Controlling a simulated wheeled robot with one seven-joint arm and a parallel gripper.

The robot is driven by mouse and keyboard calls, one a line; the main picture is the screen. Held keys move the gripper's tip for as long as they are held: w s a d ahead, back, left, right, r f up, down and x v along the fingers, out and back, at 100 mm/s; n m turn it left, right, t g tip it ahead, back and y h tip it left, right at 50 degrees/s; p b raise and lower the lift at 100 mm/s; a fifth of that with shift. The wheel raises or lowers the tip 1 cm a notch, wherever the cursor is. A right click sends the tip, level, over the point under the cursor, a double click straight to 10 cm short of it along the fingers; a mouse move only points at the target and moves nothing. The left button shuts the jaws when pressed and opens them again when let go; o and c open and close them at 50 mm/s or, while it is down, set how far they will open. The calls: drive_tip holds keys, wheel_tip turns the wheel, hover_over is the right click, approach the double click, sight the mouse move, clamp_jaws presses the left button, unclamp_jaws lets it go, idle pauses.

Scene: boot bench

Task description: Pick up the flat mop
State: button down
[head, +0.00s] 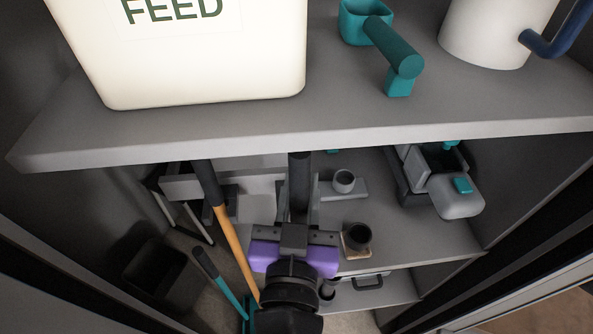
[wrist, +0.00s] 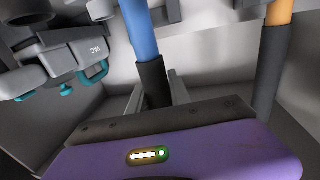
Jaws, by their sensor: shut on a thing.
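My gripper (head: 299,192) reaches in under the shelf, with its purple wrist housing behind it. It is shut on the dark grip of an upright pole, which I take to be the flat mop (head: 300,164). In the wrist view the fingers (wrist: 155,88) stand on either side of this dark grip, and the blue shaft of the mop (wrist: 138,30) runs away from it. The mop's head is not visible in either view, so I cannot tell whether it touches the floor.
An orange pole (head: 236,250) with a dark grip stands close to the left, and a teal-handled tool (head: 228,291) beyond it. The upper shelf (head: 350,128) overhangs my gripper. Small cups and a grey caddy (head: 458,196) sit on the lower shelf to the right.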

drive_tip(key=s+d, duration=0.2)
drive_tip(key=s, duration=1.3)
drive_tip(key=s+d+p, duration=0.1)
drive_tip(key=s+d, duration=0.2)
drive_tip(key=s, duration=1.3)
drive_tip(key=s+d+p, duration=0.1)
drive_tip(key=s+d, duration=0.2)
drive_tip(key=s, duration=1.2)
drive_tip(key=shift+s+d, duration=0.2)
drive_tip(key=shift+s, duration=0.05)
